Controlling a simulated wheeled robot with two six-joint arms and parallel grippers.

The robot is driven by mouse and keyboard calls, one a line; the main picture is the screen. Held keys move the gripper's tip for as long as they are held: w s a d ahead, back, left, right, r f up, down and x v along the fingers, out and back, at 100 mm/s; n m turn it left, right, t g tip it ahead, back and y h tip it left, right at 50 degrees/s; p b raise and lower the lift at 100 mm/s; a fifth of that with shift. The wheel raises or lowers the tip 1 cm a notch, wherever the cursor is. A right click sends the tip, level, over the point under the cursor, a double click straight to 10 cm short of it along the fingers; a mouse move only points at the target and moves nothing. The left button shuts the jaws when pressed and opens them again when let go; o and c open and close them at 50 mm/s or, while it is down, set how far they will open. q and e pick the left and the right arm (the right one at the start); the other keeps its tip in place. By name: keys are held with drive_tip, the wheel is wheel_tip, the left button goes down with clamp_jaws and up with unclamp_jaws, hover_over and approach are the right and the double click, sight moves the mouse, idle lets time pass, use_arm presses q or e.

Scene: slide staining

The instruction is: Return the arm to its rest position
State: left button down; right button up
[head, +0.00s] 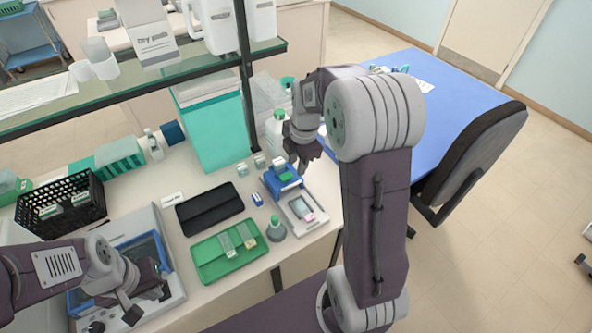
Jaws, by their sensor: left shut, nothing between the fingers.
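My left arm comes in from the left edge. Its gripper (150,291) is over a grey device with a blue-framed top (176,283) at the front left of the bench, and holds nothing. My right arm stands large in the right half of the view and folds back toward the bench. Its gripper (304,157) points down above the back right of the bench, near a small blue device (284,180). Its fingertips are dark and overlap, so I cannot see the gap between them.
A green tray (210,266) with slides lies at the bench front, beside a black case (210,209). A small green-capped bottle (276,229) and a grey device (302,211) stand close by. A black basket (62,205) is at left. A glass shelf (150,80) overhangs the back.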

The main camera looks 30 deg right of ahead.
idle(0.4)
drive_tip(key=s+a+f+m, duration=0.2)
drive_tip(key=s+a+m, duration=0.2)
drive_tip(key=s+m, duration=0.3)
drive_tip(key=s+a+f+m+g, duration=0.1)
drive_tip(key=s+a+f+m, duration=0.2)
drive_tip(key=s+m, duration=0.5)
drive_tip(key=a+m, duration=0.1)
drive_tip(key=m, duration=0.3)
drive_tip(key=shift+f, duration=0.25)
idle(1.0)
